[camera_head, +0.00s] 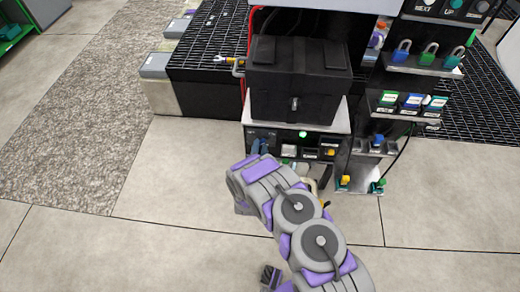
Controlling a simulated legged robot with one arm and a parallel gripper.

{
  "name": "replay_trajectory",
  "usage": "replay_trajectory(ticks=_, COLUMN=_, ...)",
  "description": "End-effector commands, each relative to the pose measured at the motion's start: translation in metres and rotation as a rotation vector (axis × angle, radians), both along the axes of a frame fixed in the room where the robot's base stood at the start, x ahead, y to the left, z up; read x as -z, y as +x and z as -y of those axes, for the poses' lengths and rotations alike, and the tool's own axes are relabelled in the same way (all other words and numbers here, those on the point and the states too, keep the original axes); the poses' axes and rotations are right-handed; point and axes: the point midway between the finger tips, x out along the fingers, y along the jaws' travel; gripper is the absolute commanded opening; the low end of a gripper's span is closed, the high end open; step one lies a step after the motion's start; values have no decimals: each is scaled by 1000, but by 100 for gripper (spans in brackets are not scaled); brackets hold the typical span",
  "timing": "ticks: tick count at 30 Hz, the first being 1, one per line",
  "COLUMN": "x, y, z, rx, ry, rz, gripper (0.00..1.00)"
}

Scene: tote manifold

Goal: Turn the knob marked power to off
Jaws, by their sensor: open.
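The control panel (318,148) is a dark front under the black case, with a lit green light (302,134), pale labels and small controls. The labels are too small to read, so I cannot tell which control is the power knob or how it is set. My grey and purple arm reaches up from the bottom to the panel's left part.
A black case (297,82) sits above the panel. To the right, a rack holds several coloured padlocks (428,55) and blue and green tagged blocks (412,101). A black grated platform (205,50) stands behind left. The floor (160,185) at left is clear.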

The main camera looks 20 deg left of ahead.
Motion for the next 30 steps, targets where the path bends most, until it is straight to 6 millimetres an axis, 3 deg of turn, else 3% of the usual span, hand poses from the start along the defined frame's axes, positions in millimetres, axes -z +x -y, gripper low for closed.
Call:
replay_trajectory(ticks=8, x=0, y=2, z=0, rx=0, ry=0, rz=0, gripper=42)
replay_trajectory(ticks=21, x=0, y=2, z=0, rx=1, ry=0, rz=1, gripper=1)
replay_trajectory(ticks=30, x=0, y=2, z=1, rx=2, ry=-4, rz=0, gripper=0)
